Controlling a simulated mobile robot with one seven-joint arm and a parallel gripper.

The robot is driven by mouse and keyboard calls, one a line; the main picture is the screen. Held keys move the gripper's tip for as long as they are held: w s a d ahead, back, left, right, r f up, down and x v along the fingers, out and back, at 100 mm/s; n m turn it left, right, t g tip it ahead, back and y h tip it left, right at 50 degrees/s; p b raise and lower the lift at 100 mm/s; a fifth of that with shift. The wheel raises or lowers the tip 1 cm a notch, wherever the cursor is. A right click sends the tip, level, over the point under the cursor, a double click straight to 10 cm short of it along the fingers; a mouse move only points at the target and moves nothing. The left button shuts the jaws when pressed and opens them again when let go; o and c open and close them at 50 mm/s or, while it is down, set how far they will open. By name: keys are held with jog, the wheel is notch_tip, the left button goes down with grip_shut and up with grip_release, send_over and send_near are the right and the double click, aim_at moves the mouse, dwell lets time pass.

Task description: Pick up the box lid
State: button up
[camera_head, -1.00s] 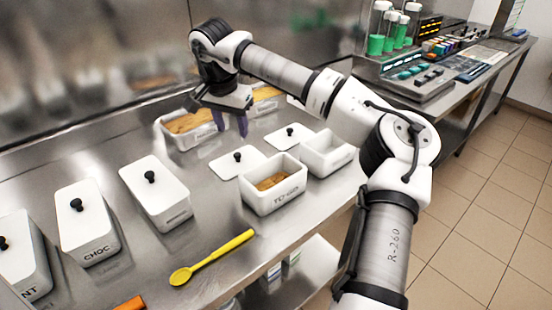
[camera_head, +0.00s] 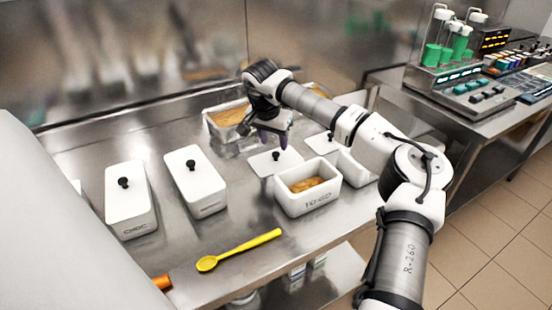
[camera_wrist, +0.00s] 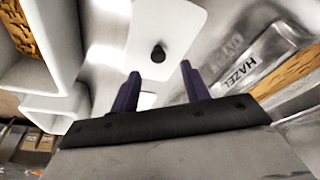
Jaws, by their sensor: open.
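A white box lid (camera_head: 262,164) with a black knob lies flat on the steel counter, behind the open white box (camera_head: 322,198) that holds tan contents. My gripper (camera_head: 272,138) is above the back part of this lid, with its purple fingers pointing down. In the wrist view the lid (camera_wrist: 180,28) and its round black knob (camera_wrist: 158,53) show ahead of the fingers. My gripper (camera_wrist: 160,88) is open there, and nothing is between its fingers. A second white lid (camera_head: 318,143) lies to the right, partly hidden by my arm.
Closed white boxes (camera_head: 195,180) stand to the left. A tub of tan contents (camera_head: 226,120) is behind my gripper; a clear HAZEL container (camera_wrist: 245,65) is close by in the wrist view. A yellow spoon (camera_head: 240,250) lies near the front edge.

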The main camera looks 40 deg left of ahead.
aim_at(276, 153)
jog(key=shift+p+x, duration=0.75)
jog(key=shift+x, duration=1.6)
jog(key=shift+s+d, duration=0.1)
jog(key=shift+s, duration=0.1)
grip_shut()
jog(key=shift+r, duration=0.1)
